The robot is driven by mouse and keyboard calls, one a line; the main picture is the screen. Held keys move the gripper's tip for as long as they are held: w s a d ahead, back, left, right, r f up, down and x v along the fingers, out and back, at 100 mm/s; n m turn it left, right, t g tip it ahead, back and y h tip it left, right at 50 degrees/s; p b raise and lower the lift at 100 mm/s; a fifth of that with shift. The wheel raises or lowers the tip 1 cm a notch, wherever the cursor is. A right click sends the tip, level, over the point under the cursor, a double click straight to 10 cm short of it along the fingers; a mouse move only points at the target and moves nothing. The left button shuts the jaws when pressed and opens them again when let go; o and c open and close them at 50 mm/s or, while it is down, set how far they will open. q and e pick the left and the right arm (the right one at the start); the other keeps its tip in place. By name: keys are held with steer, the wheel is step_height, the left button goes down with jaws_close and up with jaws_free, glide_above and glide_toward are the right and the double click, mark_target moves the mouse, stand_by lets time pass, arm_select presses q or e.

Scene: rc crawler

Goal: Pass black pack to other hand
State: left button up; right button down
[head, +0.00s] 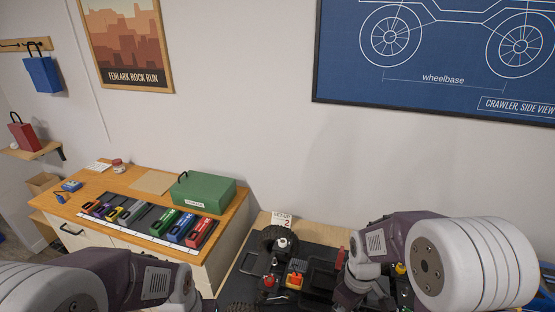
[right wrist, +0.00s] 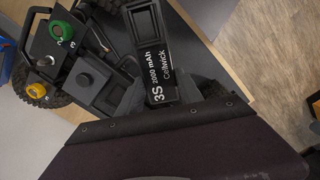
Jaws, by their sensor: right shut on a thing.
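The black pack (right wrist: 160,60), lettered "3S 2000 mAh Cellwick", is between the fingers of my right gripper (right wrist: 168,92) in the right wrist view. The gripper is shut on it, and the pack's far end points away from the wrist. In the head view my right arm comes in from the right and its wrist covers the pack. My left arm shows at the lower left of the head view, but its fingers are out of the frame. The crawler, with black wheels (head: 275,237), lies below and left of my right wrist, partly hidden by it.
A wooden bench (head: 247,188) at the left holds a row of coloured packs (head: 205,230) and a green box (head: 203,190).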

steer(key=f+m, duration=0.1)
steer(key=w+m, duration=0.1)
steer(key=m, duration=0.1)
steer(key=f+m, duration=0.1)
steer(key=m, duration=0.1)
steer(key=shift+w+d+f, duration=0.2)
steer(key=shift+d+f, duration=0.1)
steer(key=shift+d, duration=0.05)
steer(key=w+m, duration=0.1)
steer(key=m, duration=0.1)
steer(key=shift+w+m, duration=0.15)
steer(key=shift+m, duration=0.25)
